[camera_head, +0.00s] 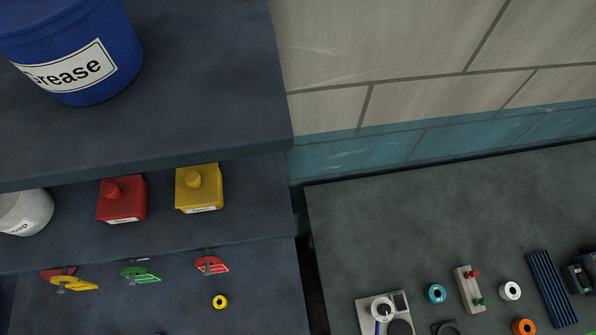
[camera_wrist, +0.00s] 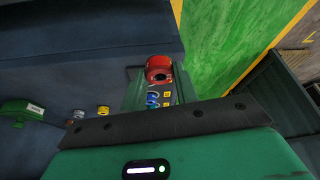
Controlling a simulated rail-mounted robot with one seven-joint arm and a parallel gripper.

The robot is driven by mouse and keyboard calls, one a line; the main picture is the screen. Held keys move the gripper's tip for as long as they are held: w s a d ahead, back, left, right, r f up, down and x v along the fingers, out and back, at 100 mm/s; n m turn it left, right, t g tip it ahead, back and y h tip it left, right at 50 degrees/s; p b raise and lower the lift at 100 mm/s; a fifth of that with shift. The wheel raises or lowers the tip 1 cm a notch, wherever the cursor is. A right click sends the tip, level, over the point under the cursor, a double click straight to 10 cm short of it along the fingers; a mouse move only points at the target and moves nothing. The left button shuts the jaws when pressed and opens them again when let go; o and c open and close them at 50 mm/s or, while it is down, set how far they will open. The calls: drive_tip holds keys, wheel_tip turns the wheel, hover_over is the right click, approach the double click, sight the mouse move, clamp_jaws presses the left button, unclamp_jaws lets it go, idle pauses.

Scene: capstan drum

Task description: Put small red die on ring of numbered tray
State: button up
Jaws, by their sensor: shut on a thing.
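Just below the die in the picture are small blue loops (camera_wrist: 152,98) and yellow square labels (camera_wrist: 167,98), which may belong to the numbered tray. They are too small for me to read. I cannot tell whether the die touches anything there. My gripper is not in the head view, and I cannot identify the tray there.
In the head view, a blue grease bucket (camera_head: 75,50) stands on the top shelf, with a red bottle (camera_head: 121,200) and yellow bottle (camera_head: 199,188) below. A yellow ring (camera_head: 220,302) lies lower. The right bench (camera_head: 400,220) is bare at the back, with several small items in front.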

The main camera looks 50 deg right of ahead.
drive_tip(key=w+a, duration=0.2)
drive_tip(key=w, duration=0.1)
drive_tip(key=w+a+p, duration=0.1)
drive_tip(key=w, duration=0.2)
drive_tip(key=w+a+f, duration=0.1)
drive_tip(key=w+a, duration=0.1)
drive_tip(key=w, duration=0.1)
drive_tip(key=shift+a, duration=0.3)
drive_tip(key=shift+f+p, duration=0.35)
drive_tip(key=shift+f, duration=1.4)
drive_tip(key=shift+f, duration=0.2)
drive_tip(key=o, duration=1.1)
drive_tip(key=shift+c, duration=0.2)
drive_tip(key=shift+r, duration=0.1)
drive_tip(key=v, duration=1.2)
